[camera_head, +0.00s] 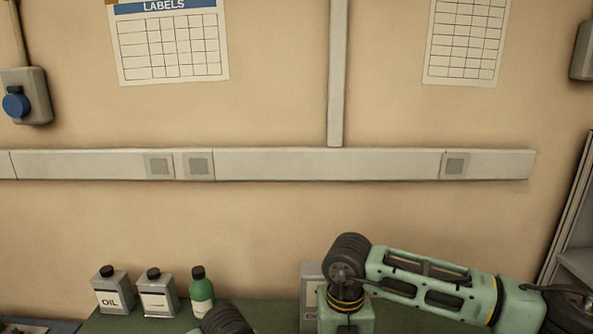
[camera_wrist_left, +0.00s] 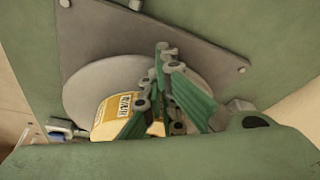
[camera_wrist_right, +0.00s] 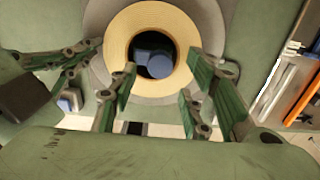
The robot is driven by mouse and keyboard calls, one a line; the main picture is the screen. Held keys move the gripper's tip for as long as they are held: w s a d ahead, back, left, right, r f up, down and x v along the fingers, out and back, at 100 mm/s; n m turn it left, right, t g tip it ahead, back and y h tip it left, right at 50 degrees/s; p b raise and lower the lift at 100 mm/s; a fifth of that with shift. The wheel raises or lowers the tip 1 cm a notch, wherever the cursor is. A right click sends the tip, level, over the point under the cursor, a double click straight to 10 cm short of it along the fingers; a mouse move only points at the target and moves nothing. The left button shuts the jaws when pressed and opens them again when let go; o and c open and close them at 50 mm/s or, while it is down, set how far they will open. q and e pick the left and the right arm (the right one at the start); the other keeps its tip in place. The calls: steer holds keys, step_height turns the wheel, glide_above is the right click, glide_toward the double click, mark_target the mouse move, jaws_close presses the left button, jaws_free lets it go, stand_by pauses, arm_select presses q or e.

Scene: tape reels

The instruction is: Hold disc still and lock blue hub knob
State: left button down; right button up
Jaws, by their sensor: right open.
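In the right wrist view a yellow tape roll (camera_wrist_right: 188,30) sits on a grey disc (camera_wrist_right: 209,16). A blue hub knob (camera_wrist_right: 159,66) shows inside the roll's hole. My right gripper (camera_wrist_right: 158,80) is open and empty, its fingertips apart in front of the roll's lower part. My left gripper (camera_wrist_right: 96,45) comes in from the left, its fingers closed together at the disc's left rim. In the left wrist view the disc (camera_wrist_left: 90,85) and the roll (camera_wrist_left: 112,112) lie behind the left gripper (camera_wrist_left: 156,66); the knob is hidden there. Neither gripper shows in the head view.
In the left wrist view a grey plate (camera_wrist_left: 90,30) with bolts is behind the disc. Shelved items (camera_wrist_right: 290,85) stand at the right of the right wrist view. The head view shows the wall, an oil can (camera_head: 112,291) and a green bottle (camera_head: 201,292).

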steer(key=shift+f, duration=1.2)
steer(key=n, duration=0.6)
steer(key=shift+n, duration=0.3)
steer(key=n, duration=1.7)
steer(key=shift+n, duration=0.3)
steer(key=shift+f, duration=0.4)
steer(key=shift+r, duration=0.1)
